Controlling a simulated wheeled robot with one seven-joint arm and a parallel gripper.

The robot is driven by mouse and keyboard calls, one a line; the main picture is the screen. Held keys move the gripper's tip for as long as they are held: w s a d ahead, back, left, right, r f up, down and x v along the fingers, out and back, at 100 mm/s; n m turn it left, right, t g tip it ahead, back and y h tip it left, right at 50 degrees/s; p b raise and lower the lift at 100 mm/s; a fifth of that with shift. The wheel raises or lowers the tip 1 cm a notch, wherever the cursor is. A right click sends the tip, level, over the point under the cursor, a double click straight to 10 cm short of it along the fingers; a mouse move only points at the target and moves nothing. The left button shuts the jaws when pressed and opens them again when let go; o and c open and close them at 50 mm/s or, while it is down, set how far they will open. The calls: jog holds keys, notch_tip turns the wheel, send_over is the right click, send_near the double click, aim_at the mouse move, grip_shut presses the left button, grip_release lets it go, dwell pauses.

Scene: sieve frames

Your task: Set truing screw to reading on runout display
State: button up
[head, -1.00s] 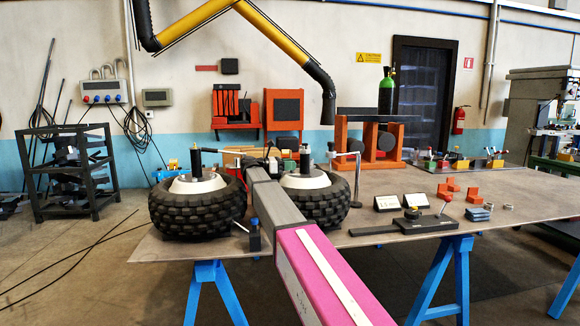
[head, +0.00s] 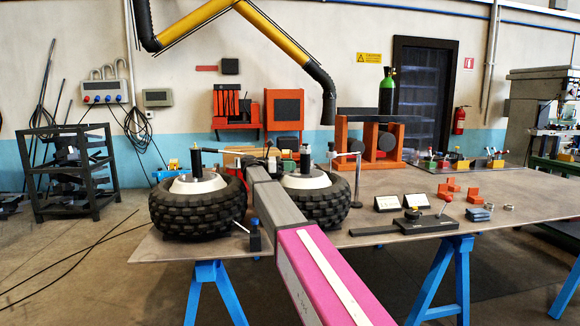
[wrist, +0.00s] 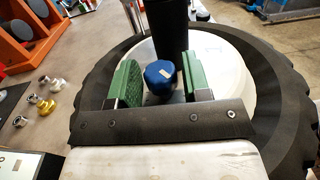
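In the wrist view, a blue faceted knob (wrist: 160,76) with a small pale mark on top, likely the truing screw, stands between the green pads of my gripper (wrist: 164,70). The pads are apart, with a clear gap at the knob's right side and little gap at its left. Behind the knob rise a black post (wrist: 170,28) and a white hub (wrist: 222,72) inside a black tyre (wrist: 288,75). In the head view, two small panels (head: 387,203) (head: 415,201) stand on the table, one perhaps the runout display; their readings are too small to read.
Two knobbly tyres (head: 197,212) (head: 318,205) lie on the table (head: 500,205), with my arm reaching between them. A black block with a blue top (head: 254,238) is near the front edge. A flat dark fixture (head: 425,225) and orange blocks (head: 447,190) lie to the right.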

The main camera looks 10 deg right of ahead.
jog(key=a, duration=1)
jog(key=shift+w+a, duration=0.4)
